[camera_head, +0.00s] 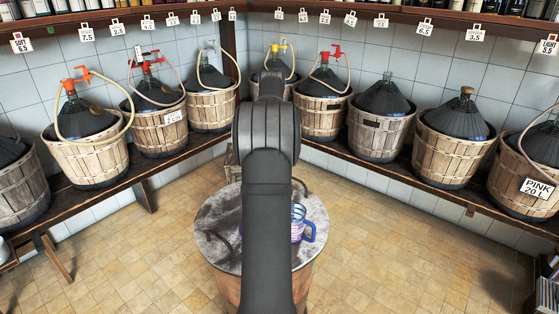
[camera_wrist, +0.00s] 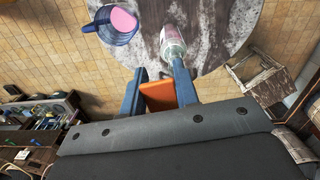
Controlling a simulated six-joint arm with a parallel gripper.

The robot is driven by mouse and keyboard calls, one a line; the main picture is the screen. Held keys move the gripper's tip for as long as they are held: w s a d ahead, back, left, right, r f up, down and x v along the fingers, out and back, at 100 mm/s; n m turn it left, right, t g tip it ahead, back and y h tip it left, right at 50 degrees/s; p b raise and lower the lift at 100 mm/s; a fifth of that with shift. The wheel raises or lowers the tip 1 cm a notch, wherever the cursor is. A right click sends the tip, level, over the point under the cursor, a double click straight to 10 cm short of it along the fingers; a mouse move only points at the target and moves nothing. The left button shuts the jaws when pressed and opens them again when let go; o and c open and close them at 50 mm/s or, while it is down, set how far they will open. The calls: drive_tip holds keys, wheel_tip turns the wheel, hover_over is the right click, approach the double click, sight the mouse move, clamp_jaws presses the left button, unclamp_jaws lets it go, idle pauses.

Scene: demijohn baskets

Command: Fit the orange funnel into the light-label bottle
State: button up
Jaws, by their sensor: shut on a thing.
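The orange funnel (camera_wrist: 159,96) shows as an orange piece between the two blue fingers of my gripper (camera_wrist: 160,70) in the wrist view. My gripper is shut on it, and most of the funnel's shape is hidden. A clear bottle with a pale pinkish label (camera_wrist: 171,42) is just past the right finger, over the round tabletop in the picture. I cannot tell its gap to the funnel, or whether they touch. In the head view my arm hides the gripper, the funnel and the bottle.
A blue-handled jug with pink contents (camera_wrist: 117,22) stands on the round marbled tabletop (camera_head: 215,218); the jug also shows in the head view (camera_head: 307,232). Basketed demijohns line wooden benches along both walls. The tiled floor (camera_head: 385,240) around the table is largely clear.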

drive_tip(key=w+a+r+m, duration=0.4)
drive_tip(key=a+r+m, duration=0.3)
drive_tip(key=m, duration=0.3)
drive_tip(key=shift+w+r+m, duration=0.2)
drive_tip(key=shift+w+m, duration=0.2)
drive_tip(key=shift+a, duration=0.1)
wheel_tip(320, 180, down, 7)
idle(0.4)
drive_tip(key=shift+f, duration=2.7)
idle(1.3)
drive_tip(key=o, duration=1)
drive_tip(key=shift+o, duration=0.2)
